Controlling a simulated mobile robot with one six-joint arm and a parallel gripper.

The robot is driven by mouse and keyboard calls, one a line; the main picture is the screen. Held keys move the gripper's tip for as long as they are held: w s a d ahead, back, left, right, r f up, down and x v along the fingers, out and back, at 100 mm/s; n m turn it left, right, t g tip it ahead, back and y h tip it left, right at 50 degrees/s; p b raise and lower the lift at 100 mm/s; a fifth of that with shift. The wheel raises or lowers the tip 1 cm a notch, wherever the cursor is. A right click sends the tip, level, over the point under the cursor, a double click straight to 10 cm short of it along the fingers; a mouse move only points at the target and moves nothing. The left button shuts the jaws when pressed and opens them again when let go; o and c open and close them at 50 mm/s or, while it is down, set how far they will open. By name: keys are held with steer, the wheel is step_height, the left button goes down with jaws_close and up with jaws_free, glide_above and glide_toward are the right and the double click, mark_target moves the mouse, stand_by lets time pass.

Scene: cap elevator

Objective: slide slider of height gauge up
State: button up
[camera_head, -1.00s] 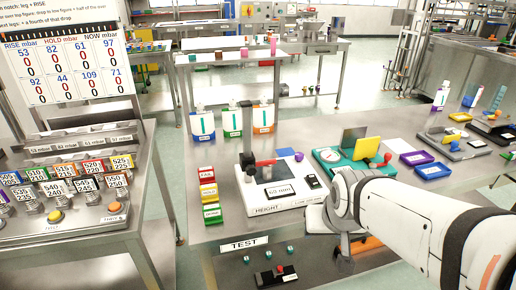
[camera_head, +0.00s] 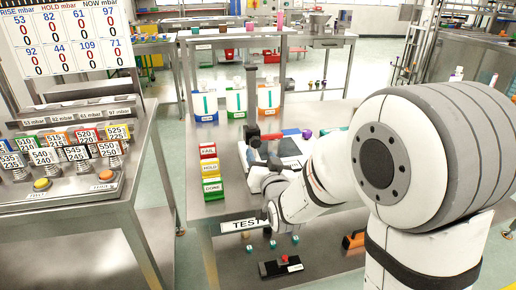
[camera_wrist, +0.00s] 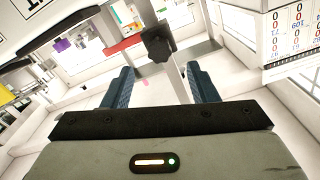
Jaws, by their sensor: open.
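The height gauge has a dark upright column (camera_head: 251,82) and a pale base, partly hidden by my arm in the head view. Its slider carries a red arm (camera_head: 272,137), which also shows in the wrist view (camera_wrist: 122,45). A black knob (camera_wrist: 157,42) on the slider shows in the wrist view beside the grey column (camera_wrist: 178,80). My gripper (camera_wrist: 160,86) is open, with its blue fingers apart, and the knob appears above and between the fingertips. In the head view my gripper (camera_head: 262,157) is at the gauge, close to the column. Whether it touches the knob is unclear.
Red, yellow and green bins (camera_head: 209,168) stand left of the gauge. My arm hides much of the bench's right side.

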mark_target(256, 144)
steer(key=x, duration=0.7)
steer(key=shift+c, duration=0.4)
jaws_close()
